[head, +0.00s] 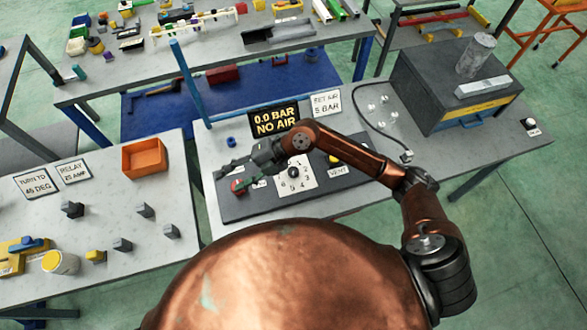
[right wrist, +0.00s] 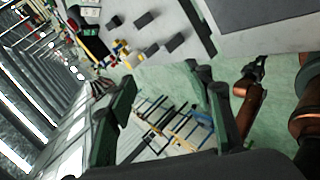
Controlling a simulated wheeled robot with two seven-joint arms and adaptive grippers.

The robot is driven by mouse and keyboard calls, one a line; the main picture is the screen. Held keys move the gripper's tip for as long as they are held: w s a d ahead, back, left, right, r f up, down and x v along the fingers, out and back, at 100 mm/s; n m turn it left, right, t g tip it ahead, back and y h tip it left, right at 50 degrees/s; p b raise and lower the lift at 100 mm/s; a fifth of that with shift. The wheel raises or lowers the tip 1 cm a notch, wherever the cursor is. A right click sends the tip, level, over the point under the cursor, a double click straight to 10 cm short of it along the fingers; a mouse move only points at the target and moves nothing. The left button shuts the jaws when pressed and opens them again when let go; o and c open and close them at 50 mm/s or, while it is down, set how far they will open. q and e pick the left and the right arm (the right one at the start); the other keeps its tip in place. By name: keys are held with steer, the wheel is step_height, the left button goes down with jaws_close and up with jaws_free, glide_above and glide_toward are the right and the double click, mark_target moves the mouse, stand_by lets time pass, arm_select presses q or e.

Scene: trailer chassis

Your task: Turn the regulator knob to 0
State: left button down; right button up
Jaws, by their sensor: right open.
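The regulator knob (head: 293,172) is a small dark knob on a white dial plate (head: 306,183) with numbers around it, set in a dark panel. Which number it points to is too small to read. My right gripper (head: 228,174) is over the left part of the panel, near a red button (head: 238,186), left of the knob and apart from it. Its fingers are spread and empty in the right wrist view (right wrist: 165,90). A dark gripper on a copper arm, seemingly my left one (right wrist: 255,68), shows there; its jaws are unclear.
A display (head: 275,120) reads 0.0 BAR NO AIR, beside a SET AIR 5 BAR sign (head: 326,103). A yellow knob (head: 333,159) by the VENT label sits right of the dial. A grey box (head: 455,85) stands at right. An orange bin (head: 144,158) is on the left table.

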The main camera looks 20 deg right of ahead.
steer(key=w+d+f+h, duration=0.4)
steer(key=d+f+h, duration=0.2)
steer(key=d+f, duration=0.3)
steer(key=m+h, duration=0.2)
steer(key=h, duration=0.3)
glide_above(293, 171)
steer(key=shift+d+f, duration=0.15)
steer(key=shift+d, duration=0.1)
step_height(293, 171, down, 7)
steer(key=shift+a+r+p, duration=0.1)
steer(key=shift+r+p, duration=0.05)
steer(key=shift+p, duration=0.55)
steer(key=shift+f, duration=0.3)
steer(key=shift+c, duration=0.3)
steer(key=c, duration=1.1)
